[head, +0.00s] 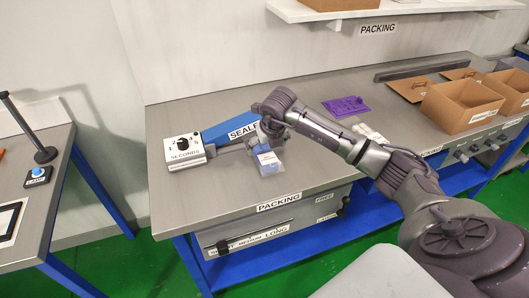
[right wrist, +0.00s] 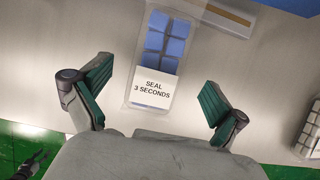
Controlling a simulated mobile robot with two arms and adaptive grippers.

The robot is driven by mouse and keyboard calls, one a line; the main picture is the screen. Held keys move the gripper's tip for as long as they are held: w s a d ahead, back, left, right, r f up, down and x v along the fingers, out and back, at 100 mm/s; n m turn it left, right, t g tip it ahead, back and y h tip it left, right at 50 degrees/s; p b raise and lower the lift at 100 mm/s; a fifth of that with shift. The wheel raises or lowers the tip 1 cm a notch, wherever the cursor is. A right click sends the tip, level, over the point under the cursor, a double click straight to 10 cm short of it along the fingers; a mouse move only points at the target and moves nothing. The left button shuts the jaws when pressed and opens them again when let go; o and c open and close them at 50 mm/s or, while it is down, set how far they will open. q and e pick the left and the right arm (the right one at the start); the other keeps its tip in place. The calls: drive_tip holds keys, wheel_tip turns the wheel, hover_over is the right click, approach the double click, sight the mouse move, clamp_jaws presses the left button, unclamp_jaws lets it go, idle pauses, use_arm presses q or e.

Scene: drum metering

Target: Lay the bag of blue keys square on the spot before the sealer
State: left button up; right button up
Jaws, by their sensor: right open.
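The clear bag of blue keys (head: 269,168) is at the front of the packing bench, below the sealer. In the right wrist view the bag (right wrist: 165,42) shows blue keys and a white card reading "SEAL 3 SECONDS" (right wrist: 155,87). It looks flat on the bench, its long side pointing toward the sealer. The sealer (head: 235,132) has a blue arm and a white dial box marked "SECONDS" (head: 184,149).
A purple piece (head: 346,105) and pale bags (head: 370,133) lie right of the sealer. Open cardboard boxes (head: 460,105) stand farther right. Another pale bag (right wrist: 309,130) is at the right edge of the wrist view. A side table with a lamp button (head: 38,173) stands left.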

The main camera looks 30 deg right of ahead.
drive_tip(key=v, duration=0.7)
drive_tip(key=shift+r+b, duration=0.2)
drive_tip(key=shift+b, duration=0.25)
drive_tip(key=shift+s, duration=0.15)
idle(1.6)
